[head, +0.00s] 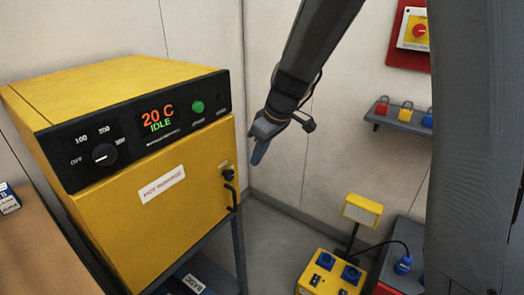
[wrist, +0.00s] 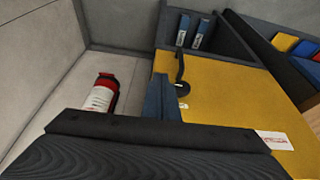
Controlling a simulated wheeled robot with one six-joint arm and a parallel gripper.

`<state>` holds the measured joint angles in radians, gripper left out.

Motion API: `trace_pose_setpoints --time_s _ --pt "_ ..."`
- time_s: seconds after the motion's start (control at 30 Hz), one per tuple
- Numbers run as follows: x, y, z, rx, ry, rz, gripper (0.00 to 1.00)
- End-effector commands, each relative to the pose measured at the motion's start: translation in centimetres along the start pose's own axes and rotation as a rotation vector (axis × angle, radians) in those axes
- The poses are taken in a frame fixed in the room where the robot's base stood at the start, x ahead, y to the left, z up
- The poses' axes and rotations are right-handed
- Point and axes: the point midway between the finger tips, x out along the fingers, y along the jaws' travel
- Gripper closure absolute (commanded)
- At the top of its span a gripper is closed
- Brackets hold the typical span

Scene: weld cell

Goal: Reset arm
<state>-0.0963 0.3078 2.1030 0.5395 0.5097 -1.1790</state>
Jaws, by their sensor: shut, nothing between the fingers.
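My arm reaches down from the top of the head view, and my gripper (head: 259,153) hangs in the air in front of the wall, just right of the yellow oven's upper right corner. Its fingers are together, with nothing visible between them.
A yellow socket box (head: 328,278) stands at lower right, with a blue plug (head: 403,265) nearby. A red cylinder (wrist: 100,95) stands by the wall in the wrist view.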

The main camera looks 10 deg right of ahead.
Motion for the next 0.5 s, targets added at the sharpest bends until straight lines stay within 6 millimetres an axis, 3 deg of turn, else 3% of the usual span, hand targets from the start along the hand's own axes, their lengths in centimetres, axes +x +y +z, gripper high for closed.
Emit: trace_pose_setpoints --time_s 0.13,0.37,0.5 --pt "-2.1 0.1 0.0 0.0 0.001 0.002 1.0" --pt "-3.5 -0.1 0.5 0.011 -0.007 0.0 1.0" --pt "-3.6 -1.0 3.5 0.114 -0.055 0.009 1.0"
